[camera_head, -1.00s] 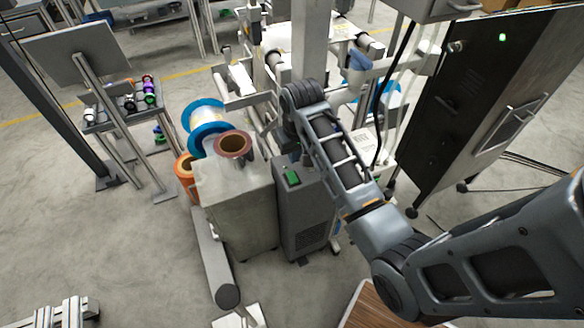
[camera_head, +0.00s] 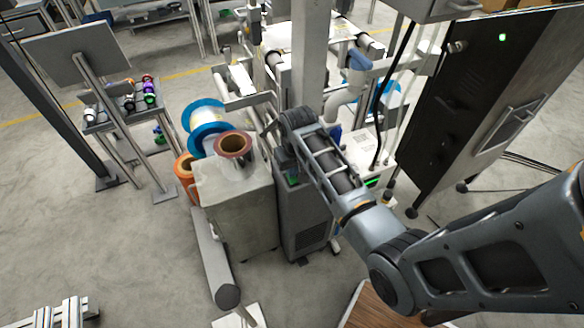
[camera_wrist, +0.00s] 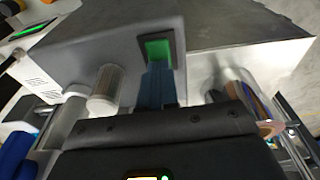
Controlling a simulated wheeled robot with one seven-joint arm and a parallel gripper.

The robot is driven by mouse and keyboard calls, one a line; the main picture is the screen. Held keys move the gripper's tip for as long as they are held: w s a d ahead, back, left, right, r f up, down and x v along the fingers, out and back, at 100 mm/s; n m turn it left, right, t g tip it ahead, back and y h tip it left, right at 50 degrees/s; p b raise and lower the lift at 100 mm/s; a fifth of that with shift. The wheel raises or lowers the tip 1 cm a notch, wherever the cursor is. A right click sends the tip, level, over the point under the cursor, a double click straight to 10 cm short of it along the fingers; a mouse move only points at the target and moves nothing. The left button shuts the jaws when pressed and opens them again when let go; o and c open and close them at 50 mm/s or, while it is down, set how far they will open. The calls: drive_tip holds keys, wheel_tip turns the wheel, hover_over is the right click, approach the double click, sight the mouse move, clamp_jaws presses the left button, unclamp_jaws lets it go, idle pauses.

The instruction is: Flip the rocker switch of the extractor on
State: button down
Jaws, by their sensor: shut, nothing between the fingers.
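The extractor is a dark grey box (camera_head: 303,222) standing on the floor in the head view; its grey casing (camera_wrist: 110,38) fills the upper wrist view. Its green rocker switch (camera_wrist: 157,49) sits in a dark frame on the casing. In the head view only a sliver of green shows beneath my wrist. My gripper (camera_wrist: 158,68) is shut and empty, its blue fingers pointing at the switch. The fingertips overlap the switch's lower edge in the wrist view; whether they touch it, I cannot tell. Which side of the rocker is down is unclear.
A pale metal cabinet (camera_head: 236,212) stands directly left of the extractor, with a copper-coloured reel (camera_head: 234,146) on top. Blue-rimmed reels (camera_head: 206,122) are behind it. A white machine frame is behind my arm, and a tall black cabinet (camera_head: 470,110) stands at right.

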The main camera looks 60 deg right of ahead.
sight(293, 179)
drive_tip(key=shift+w+d+f+g+y+p, duration=0.15)
drive_tip(key=shift+w+f+g+y+p, duration=0.15)
drive_tip(key=shift+g+p, duration=0.1)
drive_tip(key=shift+s+f, duration=0.1)
drive_tip(key=shift+f, duration=0.2)
drive_tip(key=shift+s, duration=0.25)
drive_tip(key=shift+s+a+p, duration=0.5)
drive_tip(key=shift+s+p, duration=0.05)
drive_tip(key=shift+p, duration=0.15)
drive_tip(key=r+p, duration=0.1)
drive_tip(key=r, duration=0.1)
drive_tip(key=r+p, duration=0.3)
drive_tip(key=shift+w+d+r, duration=0.15)
drive_tip(key=shift+w+r, duration=0.2)
wheel_tip(293, 179, up, 9)
drive_tip(key=b, duration=0.1)
drive_tip(key=shift+s+r, duration=0.15)
drive_tip(key=shift+s, duration=0.05)
